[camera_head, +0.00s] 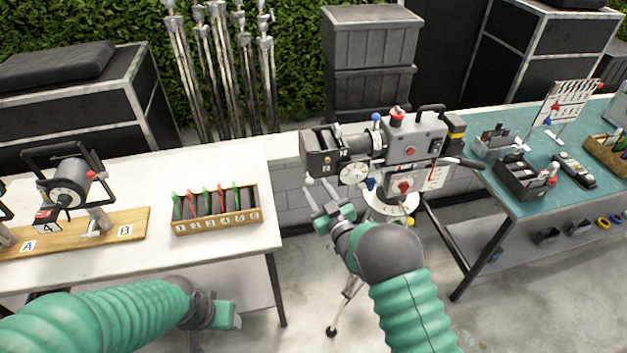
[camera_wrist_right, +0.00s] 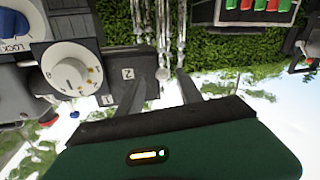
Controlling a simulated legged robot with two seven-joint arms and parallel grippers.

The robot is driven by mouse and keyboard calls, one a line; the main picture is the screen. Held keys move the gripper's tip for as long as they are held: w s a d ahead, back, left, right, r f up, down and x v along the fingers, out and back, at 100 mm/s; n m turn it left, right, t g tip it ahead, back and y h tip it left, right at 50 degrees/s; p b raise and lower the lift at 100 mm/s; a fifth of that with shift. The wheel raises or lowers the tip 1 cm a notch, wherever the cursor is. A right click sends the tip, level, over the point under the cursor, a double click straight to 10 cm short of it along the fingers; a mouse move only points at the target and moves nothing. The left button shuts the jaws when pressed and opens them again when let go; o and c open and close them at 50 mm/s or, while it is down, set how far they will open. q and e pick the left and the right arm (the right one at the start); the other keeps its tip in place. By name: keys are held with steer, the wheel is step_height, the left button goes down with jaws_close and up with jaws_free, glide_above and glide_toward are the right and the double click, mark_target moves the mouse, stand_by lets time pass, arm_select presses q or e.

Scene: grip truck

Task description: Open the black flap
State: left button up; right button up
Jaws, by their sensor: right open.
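A grey film camera (camera_head: 415,140) stands on a tripod between two tables. At its left end is a black box-shaped front (camera_head: 322,152) with small numbered labels; I cannot tell which face is the flap. In the right wrist view the black part (camera_wrist_right: 118,75) shows upside down with a label 2, beside a white dial (camera_wrist_right: 72,72). My right gripper (camera_head: 322,192) is open and empty just below the black front; its fingers (camera_wrist_right: 176,90) also show in the wrist view, close beside the black part. My left gripper (camera_head: 225,314) is low at the left table's front edge, its jaws unclear.
The white left table (camera_head: 150,185) holds a wooden rack (camera_head: 217,222) with red and green clips and a board (camera_head: 130,228) with a reel device. The teal right table (camera_head: 525,185) holds trays and tools. Light stands (camera_head: 222,75) and dark crates (camera_head: 370,55) stand behind.

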steer(key=shift+x, duration=1.2)
steer(key=shift+w+a, duration=0.2)
steer(key=shift+a, duration=0.3)
steer(key=shift+c, duration=0.3)
steer(key=shift+d, duration=0.2)
jaws_close()
